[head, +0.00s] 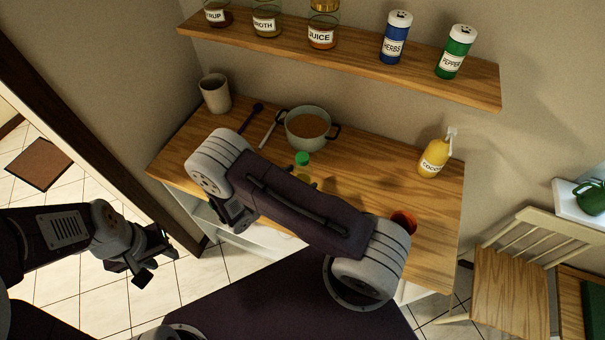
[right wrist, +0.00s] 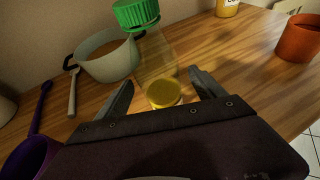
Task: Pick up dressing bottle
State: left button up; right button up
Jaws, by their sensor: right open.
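The dressing bottle is clear, with a green cap (head: 303,158) and yellow contents. In the head view my right arm hides its lower part. In the right wrist view the bottle (right wrist: 157,60) stands ahead, with its yellow bottom showing between the fingers of my right gripper (right wrist: 161,79). That gripper is open and holds nothing; I cannot tell whether either finger touches the bottle. My left gripper (head: 158,262) is open and empty, out over the tiled floor left of the counter.
A pot of brown liquid (head: 308,128) stands behind the bottle. A yellow pump bottle (head: 433,157) and an orange cup (head: 403,222) are to the right. A purple ladle (right wrist: 36,150) lies left of my right gripper. A shelf (head: 350,58) with jars hangs above.

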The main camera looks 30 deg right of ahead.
jog(key=shift+w+d+f, duration=0.1)
jog(key=shift+w+d, duration=0.05)
jog(key=shift+d, duration=0.15)
jog(key=p+x, duration=0.2)
jog(key=x, duration=0.1)
jog(key=shift+d, duration=0.3)
jog(key=shift+w+d+f, duration=0.1)
jog(key=shift+w+d, duration=0.05)
jog(key=shift+d, duration=0.1)
jog(key=shift+w+d+f, duration=0.1)
jog(key=shift+w+f, duration=0.05)
grip_shut()
